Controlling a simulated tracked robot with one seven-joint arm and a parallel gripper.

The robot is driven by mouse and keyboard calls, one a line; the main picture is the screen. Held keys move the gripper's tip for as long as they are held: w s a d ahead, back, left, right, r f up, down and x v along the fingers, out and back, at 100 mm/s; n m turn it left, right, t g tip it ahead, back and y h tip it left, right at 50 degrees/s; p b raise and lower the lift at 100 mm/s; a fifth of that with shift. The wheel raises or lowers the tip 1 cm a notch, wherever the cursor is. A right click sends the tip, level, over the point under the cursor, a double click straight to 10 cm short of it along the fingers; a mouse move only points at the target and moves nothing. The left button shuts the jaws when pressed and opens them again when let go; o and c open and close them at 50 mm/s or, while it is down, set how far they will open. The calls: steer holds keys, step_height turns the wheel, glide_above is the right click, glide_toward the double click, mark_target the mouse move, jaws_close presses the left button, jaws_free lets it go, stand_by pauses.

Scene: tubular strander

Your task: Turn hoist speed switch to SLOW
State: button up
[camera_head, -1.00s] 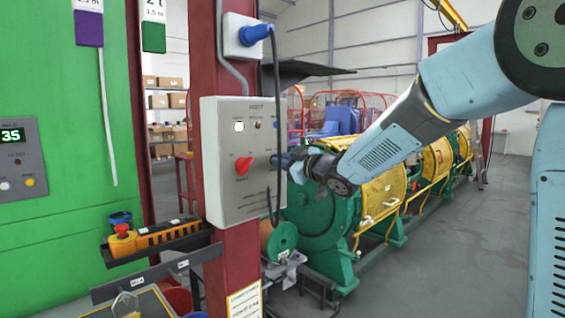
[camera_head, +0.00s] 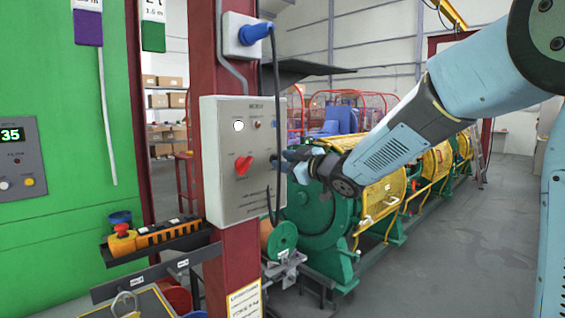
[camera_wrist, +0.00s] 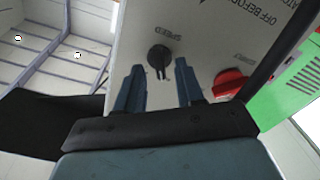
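The hoist control box (camera_head: 225,190) is a light grey panel on a red column in the head view. The speed switch is a black knob (camera_wrist: 158,58) under the word SPEED in the wrist view. A lighter mark on it points roughly toward my gripper. My gripper (camera_wrist: 159,66) is open, with one blue finger on each side of the knob, its tips near the panel. I cannot tell whether they touch the knob. In the head view my gripper (camera_head: 283,160) is at the box's right side, and the black knob is hard to make out there.
A red knob (camera_head: 243,165) sits beside the speed switch; the wrist view shows it (camera_wrist: 230,85) close to the right finger. A dark cable (camera_head: 277,100) hangs from a blue plug across the box's right edge. A yellow-green machine (camera_head: 375,195) stands behind my arm.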

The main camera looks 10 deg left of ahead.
steer(key=v, duration=1.2)
steer(key=shift+s, duration=0.2)
steer(key=shift+d+f, duration=0.1)
steer(key=s+d+f+m+t+h, duration=0.1)
steer(key=s+d+m+h, duration=0.2)
steer(key=d+m+h, duration=0.45)
steer(key=s+d+f+m+t+h, duration=0.15)
steer(key=d+m+h, duration=0.3)
steer(key=d, duration=0.55)
steer(key=s+d+f+m+g+h, duration=0.1)
steer(key=s+f+g, duration=0.3)
steer(key=s, duration=0.6)
steer(key=s+d+f+m+g, duration=0.2)
steer(key=s+f+m+g, duration=0.1)
steer(key=s, duration=0.7)
steer(key=shift+s+d+f+g+h, duration=0.3)
steer(key=shift+f+g+h, duration=0.1)
steer(key=shift+f+g, duration=0.4)
